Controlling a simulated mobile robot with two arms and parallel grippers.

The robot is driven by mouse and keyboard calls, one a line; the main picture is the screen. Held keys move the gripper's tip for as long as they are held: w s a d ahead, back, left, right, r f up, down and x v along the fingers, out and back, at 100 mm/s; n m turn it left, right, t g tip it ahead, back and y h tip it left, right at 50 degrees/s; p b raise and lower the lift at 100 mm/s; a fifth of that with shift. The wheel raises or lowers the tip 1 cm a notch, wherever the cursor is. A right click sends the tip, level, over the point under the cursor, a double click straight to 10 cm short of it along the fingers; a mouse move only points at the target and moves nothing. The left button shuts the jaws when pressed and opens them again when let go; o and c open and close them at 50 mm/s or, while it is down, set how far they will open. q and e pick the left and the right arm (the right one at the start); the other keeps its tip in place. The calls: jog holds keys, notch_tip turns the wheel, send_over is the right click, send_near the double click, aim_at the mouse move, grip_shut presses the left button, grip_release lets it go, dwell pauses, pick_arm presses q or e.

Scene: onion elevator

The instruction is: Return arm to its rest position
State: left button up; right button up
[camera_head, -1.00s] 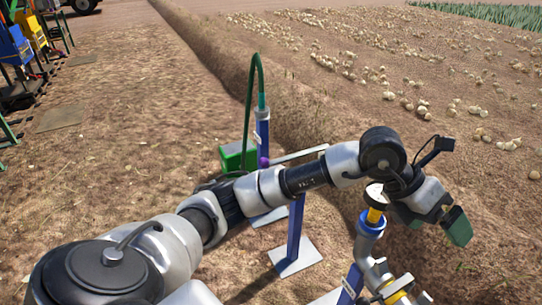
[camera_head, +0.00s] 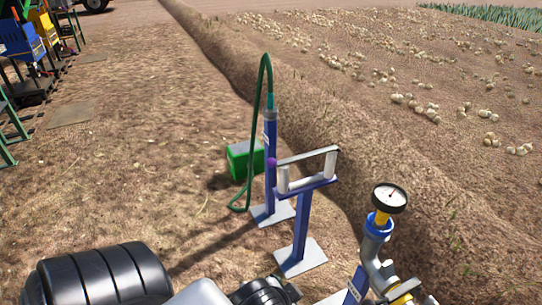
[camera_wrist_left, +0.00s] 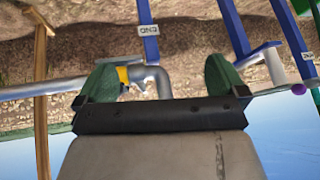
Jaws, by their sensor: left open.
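My left arm (camera_head: 110,275) shows only at the bottom left of the head view, folded low. Its gripper is outside the head view. In the left wrist view my left gripper (camera_wrist_left: 162,80) is open, its two green fingers apart with nothing held between them. Grey pipe with a yellow part lies behind the fingers in that view. My right gripper does not show in either view.
A gauge (camera_head: 389,198) tops a pipe stand at the lower right. A blue stand with a white-posted handle (camera_head: 305,175) is at centre. Behind it are a hose post (camera_head: 270,160) and a green box (camera_head: 240,160). Open soil lies left; onions (camera_head: 430,110) lie beyond the ridge.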

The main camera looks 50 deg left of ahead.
pick_arm(q)
jog(key=s+g, duration=0.1)
jog(key=s+f+g, duration=0.1)
jog(key=s, duration=0.1)
jog(key=s+f, duration=0.1)
jog(key=s, duration=0.1)
jog(key=shift+s+d+g+h, duration=0.2)
jog(key=shift+s+g+h, duration=0.05)
jog(key=shift+g+h, duration=0.15)
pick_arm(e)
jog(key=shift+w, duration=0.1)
